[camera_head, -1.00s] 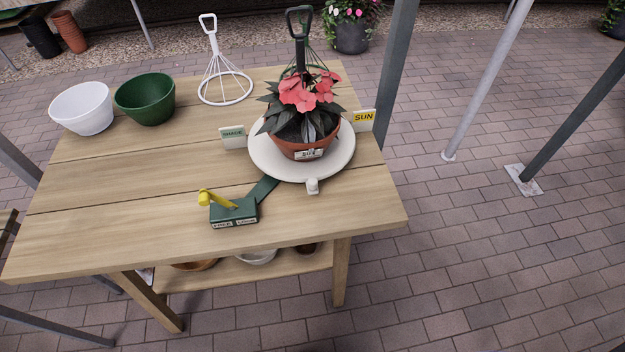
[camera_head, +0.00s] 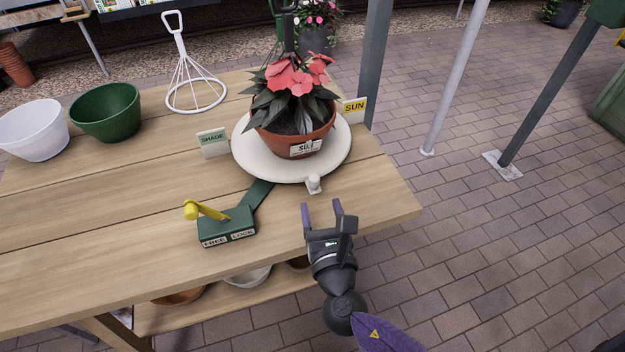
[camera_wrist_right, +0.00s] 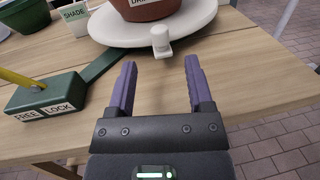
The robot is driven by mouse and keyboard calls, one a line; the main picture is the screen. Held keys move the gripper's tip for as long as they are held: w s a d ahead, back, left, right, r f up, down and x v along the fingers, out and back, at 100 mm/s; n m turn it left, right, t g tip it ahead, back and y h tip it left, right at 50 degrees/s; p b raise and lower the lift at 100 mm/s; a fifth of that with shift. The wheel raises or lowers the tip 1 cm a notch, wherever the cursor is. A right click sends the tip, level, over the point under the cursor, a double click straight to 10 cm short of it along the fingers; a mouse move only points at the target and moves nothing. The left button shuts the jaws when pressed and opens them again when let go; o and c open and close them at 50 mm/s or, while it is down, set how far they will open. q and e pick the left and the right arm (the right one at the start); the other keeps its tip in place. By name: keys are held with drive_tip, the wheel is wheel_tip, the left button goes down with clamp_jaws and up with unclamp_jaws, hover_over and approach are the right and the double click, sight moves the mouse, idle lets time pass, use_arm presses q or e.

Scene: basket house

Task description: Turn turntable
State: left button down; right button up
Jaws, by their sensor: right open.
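A round white turntable (camera_head: 250,158) stands on the wooden table and bears a terracotta pot (camera_head: 318,137) with a red-flowered plant (camera_head: 290,82). A small white knob (camera_head: 314,184) sticks out from its front edge. A green lock base (camera_head: 226,226) labelled FREE and LOCK, with a yellow lever (camera_head: 205,210), joins it by a green arm. The lever leans toward the FREE side. My right gripper (camera_head: 322,205) is open and empty, just in front of the knob. In the right wrist view, the knob (camera_wrist_right: 160,40) lies ahead, between the fingers' directions and apart from them. My left gripper is not in view.
A SHADE sign (camera_head: 213,143) stands left of the turntable and a SUN sign (camera_head: 353,110) right of it. White (camera_head: 35,130) and green bowls (camera_head: 106,112) and a white wire stand (camera_head: 194,85) are further left. The tabletop (camera_head: 120,240) at front left is bare.

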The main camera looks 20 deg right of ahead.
sight(315, 185)
drive_tip(key=w, duration=0.5)
drive_tip(key=w+d+b, duration=0.1)
drive_tip(key=w, duration=0.1)
drive_tip(key=shift+w+f, duration=0.1)
drive_tip(key=shift+w, duration=0.1)
clamp_jaws()
idle(1.0)
